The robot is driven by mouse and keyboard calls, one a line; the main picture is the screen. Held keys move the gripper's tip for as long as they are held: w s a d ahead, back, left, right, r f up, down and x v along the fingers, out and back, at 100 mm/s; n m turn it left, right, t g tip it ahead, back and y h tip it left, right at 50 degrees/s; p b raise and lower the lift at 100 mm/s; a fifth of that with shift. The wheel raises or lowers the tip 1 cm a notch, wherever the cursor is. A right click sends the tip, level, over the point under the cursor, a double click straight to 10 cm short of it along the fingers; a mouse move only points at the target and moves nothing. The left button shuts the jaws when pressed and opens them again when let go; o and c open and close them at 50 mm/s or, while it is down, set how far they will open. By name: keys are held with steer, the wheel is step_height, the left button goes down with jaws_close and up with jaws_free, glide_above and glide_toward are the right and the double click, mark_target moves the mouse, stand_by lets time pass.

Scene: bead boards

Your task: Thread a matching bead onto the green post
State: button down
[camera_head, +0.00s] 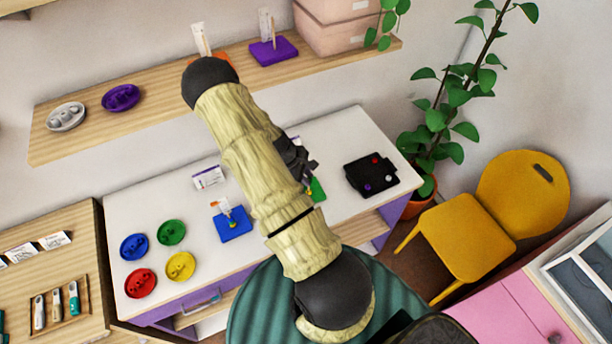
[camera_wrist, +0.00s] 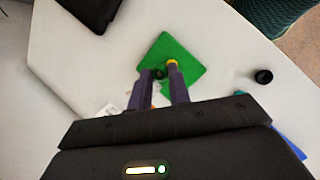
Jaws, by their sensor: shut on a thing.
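The green board (camera_head: 317,189) lies on the white table, partly hidden behind my arm in the head view. It shows as a green square in the wrist view (camera_wrist: 186,48). My gripper (camera_wrist: 159,73) is over the near part of this board, its fingers shut on a small dark greenish bead (camera_wrist: 159,72), mostly hidden between the tips. A small yellow spot (camera_wrist: 173,62) shows at the right fingertip; I cannot tell whether it is a bead. I cannot make out the green post clearly or whether the bead touches it.
A blue board (camera_head: 234,226) with a post lies to the left. A dark tray (camera_head: 358,177) with several beads lies to the right. Red (camera_head: 140,284), yellow, green and blue dishes stand at the table's left. A small black round thing (camera_wrist: 263,76) lies beside the green board.

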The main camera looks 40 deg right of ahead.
steer(key=shift+f, duration=0.2)
steer(key=shift+f, duration=0.2)
steer(key=c, duration=1.2)
jaws_free()
steer(key=shift+c, duration=0.2)
steer(key=shift+r, duration=0.1)
